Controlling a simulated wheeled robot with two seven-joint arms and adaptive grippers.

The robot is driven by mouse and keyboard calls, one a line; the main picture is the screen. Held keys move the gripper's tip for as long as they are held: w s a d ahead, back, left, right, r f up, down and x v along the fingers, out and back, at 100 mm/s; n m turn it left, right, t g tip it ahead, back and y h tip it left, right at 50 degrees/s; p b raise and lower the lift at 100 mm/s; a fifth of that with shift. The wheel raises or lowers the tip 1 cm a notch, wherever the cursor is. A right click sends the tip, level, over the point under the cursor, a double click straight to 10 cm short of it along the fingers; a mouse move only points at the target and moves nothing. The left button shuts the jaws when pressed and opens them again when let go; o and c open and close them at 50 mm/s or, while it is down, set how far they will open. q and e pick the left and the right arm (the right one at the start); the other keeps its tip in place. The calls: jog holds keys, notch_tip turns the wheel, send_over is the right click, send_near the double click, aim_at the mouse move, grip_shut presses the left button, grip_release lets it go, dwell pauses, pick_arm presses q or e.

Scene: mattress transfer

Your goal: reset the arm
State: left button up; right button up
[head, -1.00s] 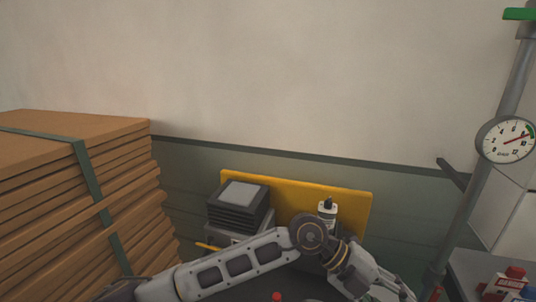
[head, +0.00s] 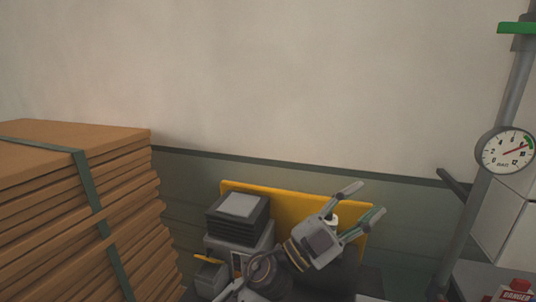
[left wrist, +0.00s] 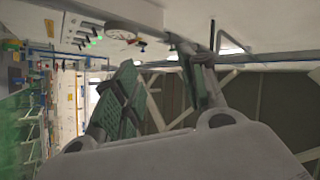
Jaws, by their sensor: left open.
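My left gripper (head: 370,198) is raised at the lower middle of the head view, its two fingers apart and pointing up and to the right. Nothing is between them. In the left wrist view the green finger pads of my left gripper (left wrist: 156,54) also stand apart and empty. My left arm comes up from the bottom edge of the head view and is folded behind the gripper. My right gripper is not in view.
A tall strapped stack of brown boards (head: 75,215) stands at left. A dark-topped grey device (head: 238,215) sits before the yellow panel (head: 285,203). A pipe with a round gauge (head: 507,151) and a red-and-white item (head: 516,290) are at right. The space above the gripper is clear.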

pick_arm(q)
jog(key=w+a+f+n+t+y, duration=0.3)
jog(key=w+a+n+t+y, duration=0.25)
jog(key=a+n+t, duration=0.2)
jog(key=w+a+f+n+t+y, duration=0.3)
jog(key=w+a+n+t+y, duration=0.25)
jog(key=n+y, duration=0.2)
jog(key=s+a+f+n+g+y, duration=0.25)
jog(key=a+f+n+y, duration=0.2)
jog(key=a+f, duration=0.6)
jog(key=s+a+f+n+g+y, duration=0.1)
jog(key=a+f+n+g+y, duration=0.25)
jog(key=a+f+y, duration=0.65)
jog(key=s+a+f+g+h, duration=0.25)
jog(key=s+f+g, duration=0.25)
jog(key=s+f, duration=0.45)
jog(key=s+a+f+g+h, duration=0.1)
jog(key=s+a+f+g, duration=0.4)
jog(key=s+f, duration=0.5)
jog(key=s+f+m+g, duration=0.1)
jog(key=s+f, duration=0.1)
jog(key=f, duration=1.4)
jog(key=s+f+g, duration=0.1)
jog(key=s+f, duration=0.1)
jog(key=f, duration=1.3)
jog(key=s+a+f+g, duration=0.1)
jog(key=s+a+f, duration=0.2)
jog(key=s+f, duration=1.7)
jog(key=shift+s+f, duration=0.15)
jog(key=shift+s, duration=0.9)
